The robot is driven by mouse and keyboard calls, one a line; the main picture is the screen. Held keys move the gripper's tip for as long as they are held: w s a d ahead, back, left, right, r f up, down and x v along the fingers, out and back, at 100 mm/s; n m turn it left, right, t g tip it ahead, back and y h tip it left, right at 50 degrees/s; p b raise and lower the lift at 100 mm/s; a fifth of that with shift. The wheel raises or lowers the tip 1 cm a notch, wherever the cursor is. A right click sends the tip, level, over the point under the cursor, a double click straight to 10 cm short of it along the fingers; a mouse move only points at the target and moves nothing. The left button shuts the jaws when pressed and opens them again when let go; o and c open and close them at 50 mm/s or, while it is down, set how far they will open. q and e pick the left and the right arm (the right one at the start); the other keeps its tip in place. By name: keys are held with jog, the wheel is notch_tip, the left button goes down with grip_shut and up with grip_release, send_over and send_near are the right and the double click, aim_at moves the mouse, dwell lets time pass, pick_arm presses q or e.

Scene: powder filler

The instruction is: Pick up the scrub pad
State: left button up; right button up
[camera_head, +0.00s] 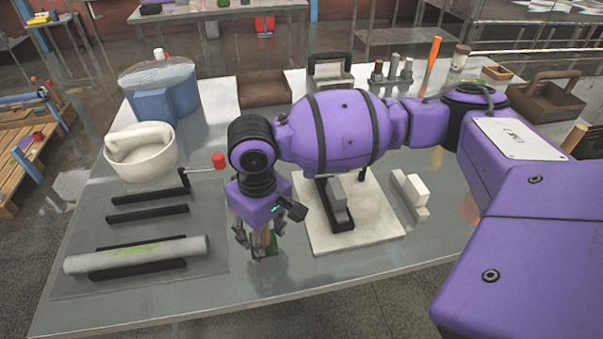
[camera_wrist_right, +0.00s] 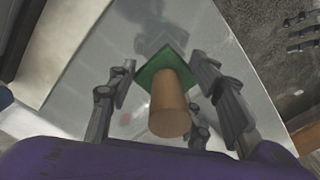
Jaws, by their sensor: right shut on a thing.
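The scrub pad shows in the right wrist view as a green square pad (camera_wrist_right: 164,62) with a brown cylindrical handle (camera_wrist_right: 170,108). My right gripper (camera_wrist_right: 163,80) has its dark fingers on both sides of the handle and is shut on it. In the head view this gripper (camera_head: 259,242) points down over the grey table (camera_head: 180,302), right of the dark mat. I cannot tell whether the pad touches the table. My left gripper is not in view.
A pale roller (camera_head: 135,255) lies on black bars on the mat at left. A white mortar (camera_head: 141,152) and a blue tub (camera_head: 165,103) stand behind it. A pale board (camera_head: 355,236) with a black stand is right of the gripper. The front table strip is clear.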

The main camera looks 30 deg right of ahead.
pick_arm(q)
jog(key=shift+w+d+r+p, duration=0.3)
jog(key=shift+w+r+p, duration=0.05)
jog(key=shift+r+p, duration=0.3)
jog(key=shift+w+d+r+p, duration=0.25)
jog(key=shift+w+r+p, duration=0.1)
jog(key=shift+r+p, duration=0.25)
pick_arm(e)
jog(key=s+r, duration=0.9)
jog(key=s, duration=0.5)
jog(key=shift+a+r, duration=0.25)
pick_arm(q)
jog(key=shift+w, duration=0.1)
